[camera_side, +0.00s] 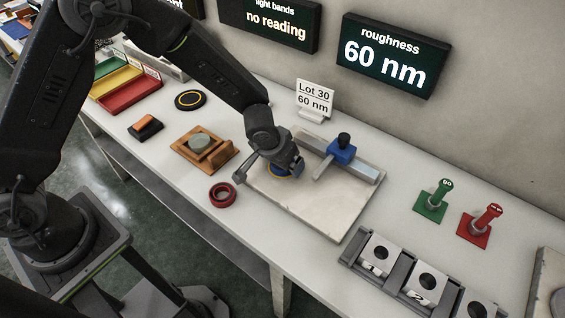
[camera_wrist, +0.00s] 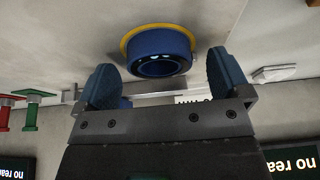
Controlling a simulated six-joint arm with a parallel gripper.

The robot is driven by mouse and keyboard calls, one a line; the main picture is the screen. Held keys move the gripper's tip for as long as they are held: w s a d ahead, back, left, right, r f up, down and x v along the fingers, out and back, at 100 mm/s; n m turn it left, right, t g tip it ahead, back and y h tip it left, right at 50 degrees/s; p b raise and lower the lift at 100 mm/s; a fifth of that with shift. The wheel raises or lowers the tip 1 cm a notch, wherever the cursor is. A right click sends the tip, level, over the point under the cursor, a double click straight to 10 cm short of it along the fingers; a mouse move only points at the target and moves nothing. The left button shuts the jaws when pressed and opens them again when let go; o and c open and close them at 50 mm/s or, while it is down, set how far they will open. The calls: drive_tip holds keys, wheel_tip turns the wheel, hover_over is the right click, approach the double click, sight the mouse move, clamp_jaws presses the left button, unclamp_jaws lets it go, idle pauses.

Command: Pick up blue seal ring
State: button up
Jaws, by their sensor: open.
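The blue seal ring (camera_wrist: 158,54) stands on a yellow-edged round base on the pale plate in the wrist view. In the side view only a bit of the ring (camera_side: 277,172) shows, mostly hidden behind my gripper. My gripper (camera_side: 270,172) is low over the left end of the plate. In the wrist view my gripper (camera_wrist: 168,80) is open, with one blue-padded finger at each side and the ring just beyond the fingertips, between their lines. I see nothing held, and I cannot tell whether the fingers touch the ring.
The plate (camera_side: 315,208) carries a blue block (camera_side: 342,148) on a metal rail behind my gripper. A red ring (camera_side: 222,195) and a wooden holder (camera_side: 215,157) lie to the left. Green (camera_side: 432,202) and red (camera_side: 480,229) gauges and a numbered rack (camera_side: 395,262) are to the right.

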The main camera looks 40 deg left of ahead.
drive_tip(key=shift+w+f, duration=0.15)
drive_tip(key=shift+f, duration=0.15)
drive_tip(key=shift+c, duration=0.3)
drive_tip(key=c, duration=1)
drive_tip(key=shift+r, duration=0.15)
drive_tip(key=shift+c, duration=0.2)
